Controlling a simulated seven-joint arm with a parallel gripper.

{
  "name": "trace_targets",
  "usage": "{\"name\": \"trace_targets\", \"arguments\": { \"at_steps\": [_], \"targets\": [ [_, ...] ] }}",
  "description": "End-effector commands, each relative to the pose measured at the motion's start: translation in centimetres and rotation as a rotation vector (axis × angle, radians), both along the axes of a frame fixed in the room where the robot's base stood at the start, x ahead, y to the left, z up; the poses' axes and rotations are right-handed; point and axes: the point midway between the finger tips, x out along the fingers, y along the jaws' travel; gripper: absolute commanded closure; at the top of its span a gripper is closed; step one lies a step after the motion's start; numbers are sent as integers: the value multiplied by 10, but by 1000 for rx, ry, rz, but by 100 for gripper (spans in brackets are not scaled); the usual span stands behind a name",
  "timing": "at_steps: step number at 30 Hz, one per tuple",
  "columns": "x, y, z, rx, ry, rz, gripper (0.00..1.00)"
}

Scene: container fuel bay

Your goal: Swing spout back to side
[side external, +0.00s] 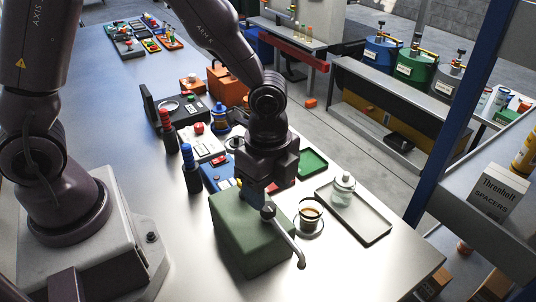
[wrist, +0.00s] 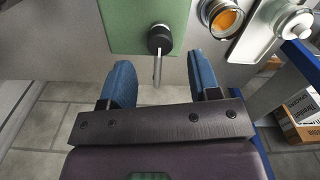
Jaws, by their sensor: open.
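The spout (side external: 287,238) is a thin grey metal tube with a bent tip, on a dark round pivot at the green box's edge. In the side view it points toward the lower right, out past the box. In the wrist view the spout (wrist: 157,70) runs from its black pivot cap toward my gripper. The green box (side external: 250,243) stands near the table's front edge. My gripper (side external: 258,196) is above the box by the pivot, partly hiding it. In the wrist view my gripper (wrist: 160,65) is open, its blue fingers either side of the spout, with gaps; their height against it is unclear.
Bottles and switch boxes crowd behind my gripper. The table is bare at the front right.

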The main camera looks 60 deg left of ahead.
Motion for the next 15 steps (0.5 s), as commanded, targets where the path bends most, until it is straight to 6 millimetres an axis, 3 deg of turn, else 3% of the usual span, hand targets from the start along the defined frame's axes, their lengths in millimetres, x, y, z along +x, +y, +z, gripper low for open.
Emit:
{"name": "trace_targets", "arguments": {
  "at_steps": [6,15],
  "targets": [
    [1,0,51,0,-7,1,44],
    [0,0,85,0,-2,-2,44]
  ]
}}
